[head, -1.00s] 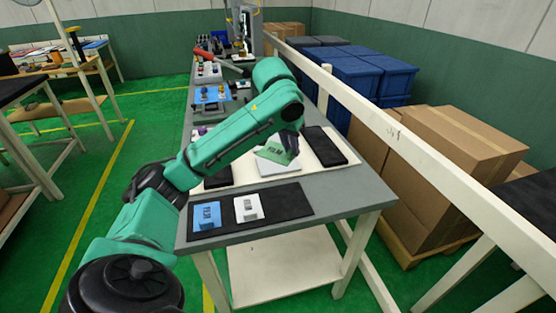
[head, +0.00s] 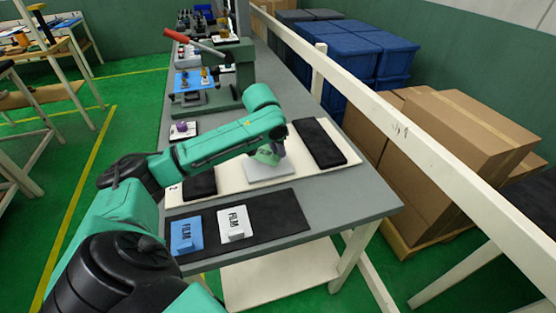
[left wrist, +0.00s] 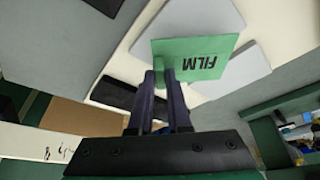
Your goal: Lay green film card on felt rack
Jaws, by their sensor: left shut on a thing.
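The green film card (head: 266,155) is pinched in my left gripper (head: 276,148), tilted, just above a light grey plate (head: 270,174). In the left wrist view the green film card (left wrist: 205,58) shows its FILM print, and the shut fingers (left wrist: 168,80) grip its edge. Whether the card touches the plate, I cannot tell. The black felt rack (head: 280,214) lies along the near table edge. A blue film card (head: 186,235) and a white film card (head: 235,223) lie on its left and middle; its right part is bare. My right gripper is not in view.
Black pads (head: 318,143) and (head: 201,184) lie on the cream board (head: 345,150) either side of the grey plate. A press with a red lever (head: 195,42) stands farther back. A white rail (head: 400,130) runs along the table's right side.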

